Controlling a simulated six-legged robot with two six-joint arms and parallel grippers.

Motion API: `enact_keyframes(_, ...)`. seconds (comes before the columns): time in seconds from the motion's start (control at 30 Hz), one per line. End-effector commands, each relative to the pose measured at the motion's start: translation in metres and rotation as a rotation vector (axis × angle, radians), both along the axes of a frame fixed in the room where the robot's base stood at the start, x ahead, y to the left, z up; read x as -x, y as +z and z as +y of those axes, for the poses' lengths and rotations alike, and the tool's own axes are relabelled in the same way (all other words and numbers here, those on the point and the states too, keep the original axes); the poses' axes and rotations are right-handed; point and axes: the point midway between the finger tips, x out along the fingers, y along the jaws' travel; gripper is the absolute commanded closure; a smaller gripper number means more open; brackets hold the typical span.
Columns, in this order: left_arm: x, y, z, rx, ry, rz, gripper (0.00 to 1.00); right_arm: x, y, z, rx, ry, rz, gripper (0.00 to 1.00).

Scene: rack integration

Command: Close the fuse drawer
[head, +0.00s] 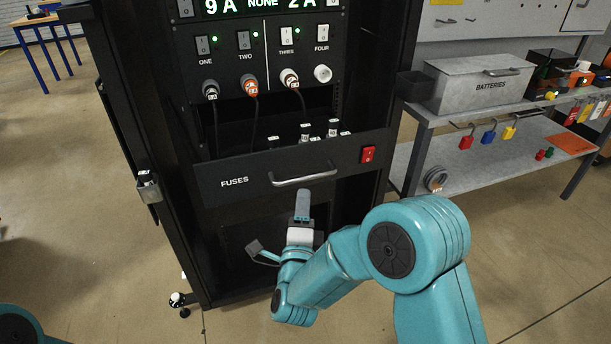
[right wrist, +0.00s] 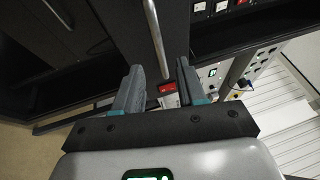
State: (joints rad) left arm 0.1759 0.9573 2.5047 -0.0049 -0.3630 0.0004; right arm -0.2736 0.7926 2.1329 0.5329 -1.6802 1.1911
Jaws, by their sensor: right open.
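The black fuse drawer (head: 235,182), labelled FUSES, sticks out from the rack with several fuses (head: 305,133) visible inside. Its silver bar handle (head: 303,178) runs across the front, with a red switch (head: 368,154) to the right. My right gripper (head: 303,194) is open just below the handle in the head view. In the right wrist view the handle (right wrist: 154,38) shows between and beyond the open fingers (right wrist: 160,72). I cannot tell whether they touch it. My left gripper is out of view.
The rack panel above has switches and plugs with cables (head: 251,118) hanging toward the drawer. A grey batteries box (head: 478,85) stands on the bench (head: 425,112) at right, with padlocks hanging below.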

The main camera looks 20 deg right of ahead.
Motion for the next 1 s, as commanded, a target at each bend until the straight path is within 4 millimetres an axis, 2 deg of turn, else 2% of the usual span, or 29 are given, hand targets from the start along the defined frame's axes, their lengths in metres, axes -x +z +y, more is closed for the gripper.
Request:
enact_keyframes(0.2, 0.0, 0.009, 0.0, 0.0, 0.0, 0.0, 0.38, -0.044, 0.01, -0.019, 0.0, -0.004, -0.001, 0.6)
enact_keyframes(0.33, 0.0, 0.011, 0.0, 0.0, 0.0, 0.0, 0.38, -0.062, 0.013, -0.025, 0.001, -0.004, -0.001, 0.6)
enact_keyframes(0.5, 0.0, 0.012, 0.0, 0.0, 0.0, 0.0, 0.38, -0.073, 0.014, -0.029, 0.002, -0.003, 0.001, 0.6)
enact_keyframes(0.77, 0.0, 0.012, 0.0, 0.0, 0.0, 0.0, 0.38, -0.074, 0.014, -0.03, 0.001, -0.001, 0.002, 0.6)
enact_keyframes(0.83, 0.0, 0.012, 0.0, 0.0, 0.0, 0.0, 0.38, -0.074, 0.014, -0.03, 0.002, -0.001, 0.001, 0.76)
enact_keyframes(0.9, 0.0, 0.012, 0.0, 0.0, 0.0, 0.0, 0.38, -0.074, 0.014, -0.03, 0.002, -0.001, 0.001, 0.99)
enact_keyframes(1.0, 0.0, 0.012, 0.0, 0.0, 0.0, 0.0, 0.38, -0.074, 0.014, -0.03, 0.002, -0.001, 0.001, 1.0)
